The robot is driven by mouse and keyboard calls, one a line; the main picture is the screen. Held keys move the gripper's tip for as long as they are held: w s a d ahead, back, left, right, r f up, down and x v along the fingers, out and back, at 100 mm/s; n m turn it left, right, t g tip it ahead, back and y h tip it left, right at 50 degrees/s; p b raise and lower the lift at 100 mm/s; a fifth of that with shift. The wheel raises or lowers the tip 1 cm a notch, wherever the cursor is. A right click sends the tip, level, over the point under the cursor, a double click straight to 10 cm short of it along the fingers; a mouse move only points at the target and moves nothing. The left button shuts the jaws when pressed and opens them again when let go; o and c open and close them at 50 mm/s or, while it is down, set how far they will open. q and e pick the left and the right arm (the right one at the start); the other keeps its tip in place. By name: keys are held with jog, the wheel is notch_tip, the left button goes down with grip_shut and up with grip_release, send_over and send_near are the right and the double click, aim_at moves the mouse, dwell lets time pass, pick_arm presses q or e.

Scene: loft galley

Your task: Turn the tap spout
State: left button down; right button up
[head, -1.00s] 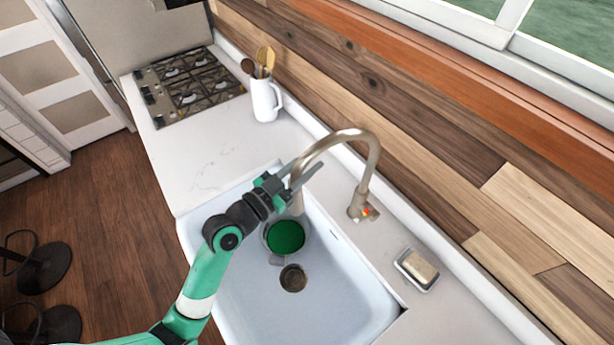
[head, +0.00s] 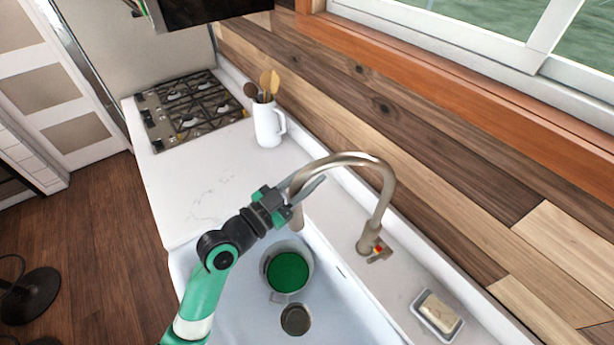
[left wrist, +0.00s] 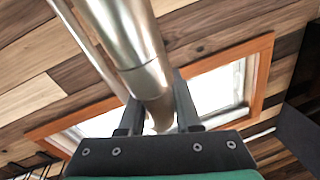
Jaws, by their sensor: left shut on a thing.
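The tap (head: 388,190) is a brushed-metal gooseneck behind the sink, its spout arching left over the basin. My left gripper (head: 302,190) is shut on the spout near its down-turned end. In the left wrist view the metal spout (left wrist: 135,50) passes between the two fingers of my left gripper (left wrist: 158,112). The tap's base has a small handle with a red mark (head: 379,251). My right gripper is in neither current view.
A grey pot with green inside (head: 288,271) stands in the white sink (head: 240,310) below the spout, by the drain (head: 296,319). A soap dish (head: 438,315) lies right of the tap. A white utensil jug (head: 268,125) and a hob (head: 190,108) stand farther left.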

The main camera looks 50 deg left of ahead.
pick_arm(q)
jog(key=shift+d+f, duration=0.2)
jog(key=shift+f, duration=0.05)
jog(key=c, duration=1)
grip_release()
jog(key=o, duration=0.4)
jog(key=shift+w+d, duration=0.2)
jog(key=shift+a+r, duration=0.1)
jog(key=shift+a, duration=0.05)
jog(key=shift+s, duration=0.15)
jog(key=shift+s, duration=0.3)
jog(key=s, duration=0.3)
jog(key=s+b, duration=0.1)
jog(key=s, duration=0.2)
jog(key=s+f+b, duration=0.1)
jog(key=s, duration=0.3)
jog(key=shift+s, duration=0.4)
